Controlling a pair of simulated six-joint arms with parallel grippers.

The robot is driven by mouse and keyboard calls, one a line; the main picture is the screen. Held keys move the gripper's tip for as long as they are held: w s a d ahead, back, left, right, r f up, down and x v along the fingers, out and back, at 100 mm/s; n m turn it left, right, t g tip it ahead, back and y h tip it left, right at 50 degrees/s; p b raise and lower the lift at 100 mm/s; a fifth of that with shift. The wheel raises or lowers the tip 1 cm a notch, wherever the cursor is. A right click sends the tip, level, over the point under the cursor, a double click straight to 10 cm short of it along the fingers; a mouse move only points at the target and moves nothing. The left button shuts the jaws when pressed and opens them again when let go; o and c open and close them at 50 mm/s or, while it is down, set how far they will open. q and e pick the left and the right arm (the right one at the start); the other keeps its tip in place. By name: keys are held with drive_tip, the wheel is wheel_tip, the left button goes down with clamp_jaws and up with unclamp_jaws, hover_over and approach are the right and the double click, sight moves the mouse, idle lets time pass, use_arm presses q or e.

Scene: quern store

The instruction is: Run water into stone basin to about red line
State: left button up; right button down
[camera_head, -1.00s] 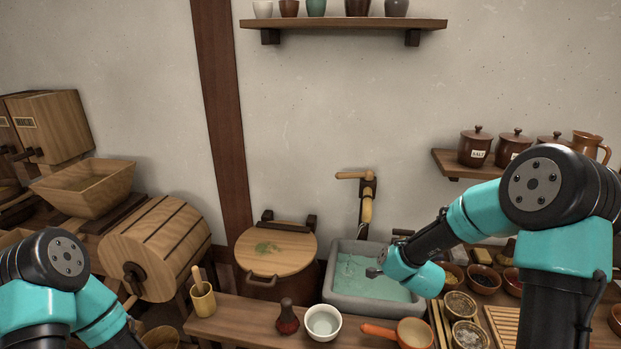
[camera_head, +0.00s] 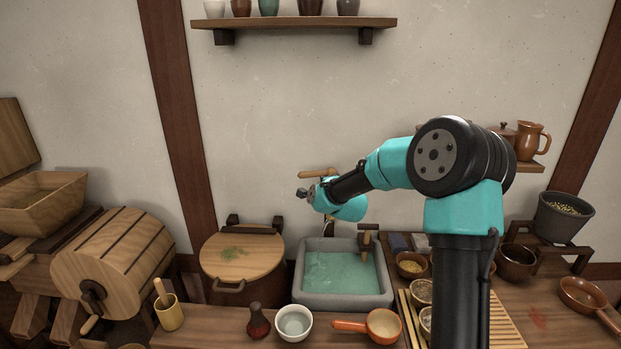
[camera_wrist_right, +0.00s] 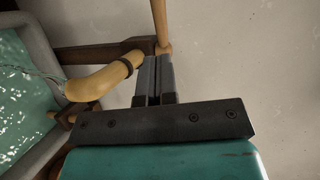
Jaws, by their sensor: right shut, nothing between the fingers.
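The grey stone basin (camera_head: 340,300) stands against the wall in the head view, with pale green water (camera_head: 340,272) in it. It also fills the left edge of the right wrist view (camera_wrist_right: 42,35). I cannot make out the red line. The wooden tap lever (camera_head: 318,173) is on the wall above the basin. In the wrist view, a thin stream (camera_wrist_right: 38,73) runs from the wooden spout (camera_wrist_right: 98,80) into the basin. My right gripper (camera_head: 302,192) is shut and empty, its fingertips close to the lever (camera_wrist_right: 160,22); contact is unclear. My left gripper is out of view.
A lidded tub (camera_head: 240,265) stands left of the basin. A white bowl (camera_head: 294,323), a dark red bottle (camera_head: 258,320) and an orange-handled ladle (camera_head: 383,326) sit along the front ledge. Small bowls and a slatted mat (camera_head: 505,325) are at the right.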

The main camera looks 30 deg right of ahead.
sight(306, 173)
drive_tip(key=x, duration=1.2)
drive_tip(key=shift+w, duration=0.35)
drive_tip(key=shift+a+x, duration=0.15)
drive_tip(key=shift+x, duration=0.5)
drive_tip(key=shift+a+x, duration=0.1)
drive_tip(key=shift+x, duration=0.55)
drive_tip(key=shift+w+d+r, duration=0.1)
drive_tip(key=shift+w+r, duration=0.1)
drive_tip(key=shift+w, duration=0.25)
drive_tip(key=shift+d+r, duration=0.1)
drive_tip(key=shift+d, duration=0.05)
drive_tip(key=shift+w, duration=0.1)
drive_tip(key=shift+a, duration=0.35)
drive_tip(key=s+a+r, duration=0.2)
drive_tip(key=s+a, duration=0.5)
drive_tip(key=s, duration=0.4)
drive_tip(key=shift+s+a+r, duration=0.15)
drive_tip(key=shift+s+r, duration=0.15)
drive_tip(key=shift+r, duration=0.1)
